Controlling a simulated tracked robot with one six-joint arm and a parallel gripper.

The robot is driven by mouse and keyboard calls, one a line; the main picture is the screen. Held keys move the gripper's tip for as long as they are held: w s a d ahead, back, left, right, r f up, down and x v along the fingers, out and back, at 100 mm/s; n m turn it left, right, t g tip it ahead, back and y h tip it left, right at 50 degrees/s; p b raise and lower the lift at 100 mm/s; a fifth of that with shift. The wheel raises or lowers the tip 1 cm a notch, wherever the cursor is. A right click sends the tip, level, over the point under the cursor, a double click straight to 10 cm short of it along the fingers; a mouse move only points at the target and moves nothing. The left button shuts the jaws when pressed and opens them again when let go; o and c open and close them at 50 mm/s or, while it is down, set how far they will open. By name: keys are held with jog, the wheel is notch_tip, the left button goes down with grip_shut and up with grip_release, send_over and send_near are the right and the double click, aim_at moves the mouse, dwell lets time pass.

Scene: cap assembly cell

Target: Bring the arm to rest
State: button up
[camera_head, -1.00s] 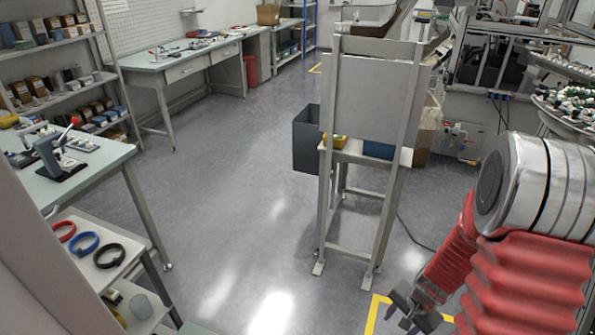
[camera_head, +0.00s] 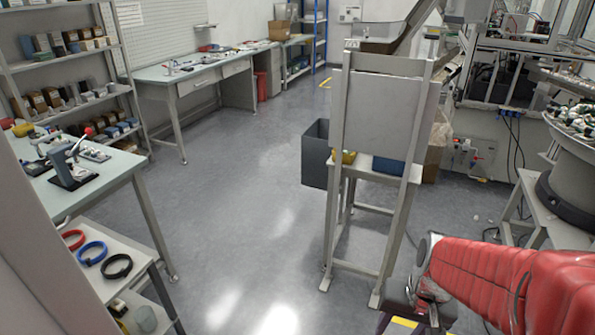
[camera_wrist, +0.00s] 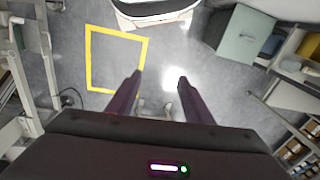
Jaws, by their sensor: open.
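My gripper (camera_wrist: 159,80) shows in the wrist view with its two dark fingers apart and nothing between them. Below the fingers are grey floor and a bright reflection. In the head view my red-sleeved arm reaches in from the right edge, and my gripper (camera_head: 430,312) is at the bottom, partly cut off by the frame. It is low, right of the feet of the metal stand.
A metal stand (camera_head: 380,115) is close to my arm. A workbench with a small press (camera_head: 68,165) and a shelf with coloured rings (camera_head: 92,253) are at left. A bowl feeder (camera_head: 572,170) is at right. The middle floor (camera_head: 240,200) is clear. A yellow floor square (camera_wrist: 117,32) is near my fingers.

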jog(key=s+a+r+n+t, duration=0.1)
jog(key=s+a+r+t, duration=0.1)
jog(key=r, duration=0.5)
jog(key=s+a+r+n+t, duration=0.2)
jog(key=a+r, duration=0.1)
jog(key=r, duration=0.5)
jog(key=shift+n+t+h, duration=0.3)
jog(key=shift+t+h, duration=0.1)
